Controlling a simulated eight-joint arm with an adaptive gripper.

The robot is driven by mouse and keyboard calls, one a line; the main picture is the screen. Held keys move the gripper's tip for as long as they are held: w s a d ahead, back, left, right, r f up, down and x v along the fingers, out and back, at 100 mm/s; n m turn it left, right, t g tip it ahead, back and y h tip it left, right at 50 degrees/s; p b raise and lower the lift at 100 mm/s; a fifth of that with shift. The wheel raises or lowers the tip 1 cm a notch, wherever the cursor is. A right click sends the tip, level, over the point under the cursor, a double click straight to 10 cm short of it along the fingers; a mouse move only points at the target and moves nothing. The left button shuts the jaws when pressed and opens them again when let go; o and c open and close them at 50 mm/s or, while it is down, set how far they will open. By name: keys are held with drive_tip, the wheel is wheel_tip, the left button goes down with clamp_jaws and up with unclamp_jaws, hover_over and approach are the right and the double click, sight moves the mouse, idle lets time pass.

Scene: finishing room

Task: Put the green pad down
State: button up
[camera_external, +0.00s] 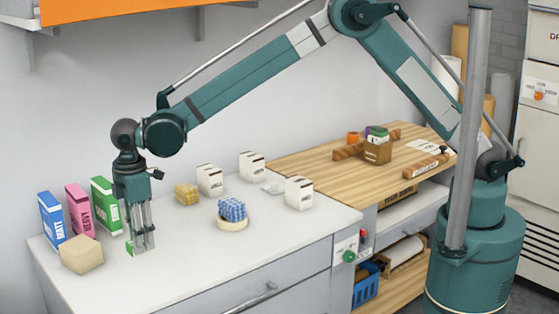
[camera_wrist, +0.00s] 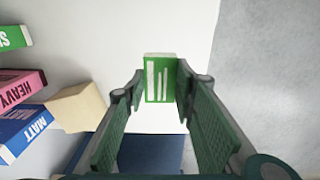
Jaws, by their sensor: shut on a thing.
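The green pad (camera_wrist: 152,90) with white stripes sits between the fingertips of my gripper (camera_wrist: 160,88) in the wrist view. My gripper is shut on it. In the outside view my gripper (camera_external: 142,246) points straight down, low over the white counter (camera_external: 190,270). Only a small green part of the pad (camera_external: 130,248) shows there, beside the fingertips. The fingers hide the rest. I cannot tell whether the pad touches the counter.
Blue (camera_external: 52,220), pink (camera_external: 78,210) and green (camera_external: 106,205) boxes stand left of my gripper, with a tan block (camera_external: 82,255) in front. A round dish (camera_external: 232,224) with blue checked pieces, a yellow block (camera_external: 187,194) and white containers (camera_external: 299,193) stand right. Counter nearby is clear.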

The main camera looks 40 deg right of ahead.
drive_tip(key=shift+f, duration=3.1)
drive_tip(key=shift+f+b, duration=0.1)
drive_tip(key=shift+b, duration=0.2)
drive_tip(key=shift+f, duration=1.8)
drive_tip(key=shift+f, duration=0.15)
drive_tip(key=o, duration=0.9)
wheel_tip(320, 180, up, 12)
drive_tip(key=shift+r+p, duration=0.2)
drive_tip(key=shift+p, duration=0.1)
